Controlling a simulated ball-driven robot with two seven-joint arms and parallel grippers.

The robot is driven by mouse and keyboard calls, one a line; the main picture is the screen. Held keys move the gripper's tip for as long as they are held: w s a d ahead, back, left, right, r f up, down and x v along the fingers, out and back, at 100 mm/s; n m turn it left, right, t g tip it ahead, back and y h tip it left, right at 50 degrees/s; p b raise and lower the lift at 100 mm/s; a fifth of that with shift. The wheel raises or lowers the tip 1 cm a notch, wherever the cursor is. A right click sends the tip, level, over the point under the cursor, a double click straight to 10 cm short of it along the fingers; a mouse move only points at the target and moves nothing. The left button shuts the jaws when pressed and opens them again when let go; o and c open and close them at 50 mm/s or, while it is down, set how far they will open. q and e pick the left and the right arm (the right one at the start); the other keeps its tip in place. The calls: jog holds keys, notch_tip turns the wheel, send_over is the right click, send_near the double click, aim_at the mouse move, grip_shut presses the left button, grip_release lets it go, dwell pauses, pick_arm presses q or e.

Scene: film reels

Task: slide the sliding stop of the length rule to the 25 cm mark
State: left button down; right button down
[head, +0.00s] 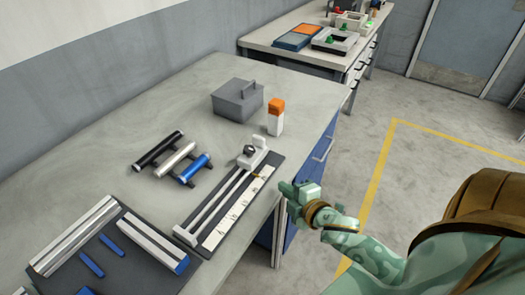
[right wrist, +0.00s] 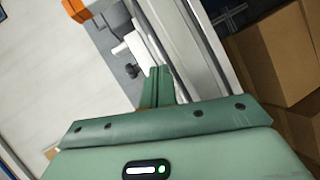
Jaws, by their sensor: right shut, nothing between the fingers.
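The length rule (head: 208,213) lies on a dark base on the table, with rails and a white marked scale strip (head: 232,217). Its white sliding stop (head: 260,157), with a dark round knob (head: 249,150), sits at the far end. The scale's figures are too small to read surely. My right gripper (head: 282,187) is shut and empty, just right of the rule near the table's right edge. In the right wrist view its green fingers (right wrist: 158,72) are together, with the white stop (right wrist: 124,48) and dark knob (right wrist: 131,71) to their left, apart from the fingertips. My left gripper is out of view.
A grey lidded box (head: 237,101) and an orange-topped white bottle (head: 275,118) stand beyond the rule. Black, silver and blue cylinders (head: 176,158) lie left of it. A dark tray (head: 115,262) with metal bars is at the near left. Open floor lies right of the table.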

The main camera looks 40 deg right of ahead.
aim_at(260, 144)
jog(key=w+d+r+n+t+y, duration=0.1)
jog(key=w+n+y, duration=0.1)
jog(key=w+d+r+n+t+y, duration=0.1)
jog(key=d+r+n+t, duration=0.1)
jog(key=shift+w+r+n+y, duration=0.1)
jog(key=shift+w+n+y, duration=0.25)
jog(key=shift+n+y, duration=0.05)
jog(key=w, duration=0.3)
jog(key=w+a+b, duration=0.1)
jog(key=w, duration=0.5)
jog(key=shift+a+b, duration=0.15)
jog(key=shift+b, duration=0.2)
jog(key=shift+w+d, duration=0.35)
jog(key=shift+d, duration=0.35)
jog(key=shift+s, duration=0.1)
